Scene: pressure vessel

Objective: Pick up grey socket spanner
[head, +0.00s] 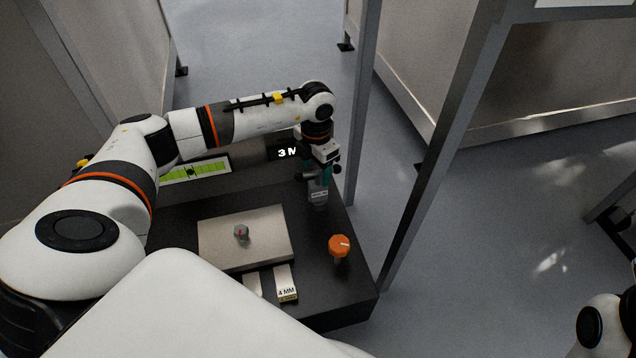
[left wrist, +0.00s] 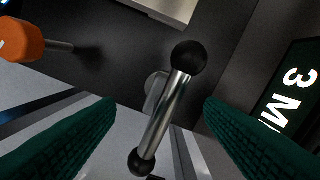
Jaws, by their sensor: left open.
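The grey socket spanner shows in the left wrist view as a shiny steel cross bar (left wrist: 163,118) with a black ball at each end. A round grey part shows partly behind the bar. In the head view a grey piece (head: 318,194), likely part of the spanner, shows just below my left gripper (head: 318,174) at the right back of the dark bench. My left gripper (left wrist: 160,104) is open, its two green ribbed fingers on either side of the bar with visible gaps. The spanner's lower end is hidden. My right gripper is not in view.
An orange-topped tool (head: 339,245) with a steel shaft stands near the bench's right edge. A light plate (head: 270,250) with a grey hex piece (head: 241,232) lies left of it. A "4 MM" label (head: 286,290) is in front. A grey post (head: 362,120) rises behind the bench.

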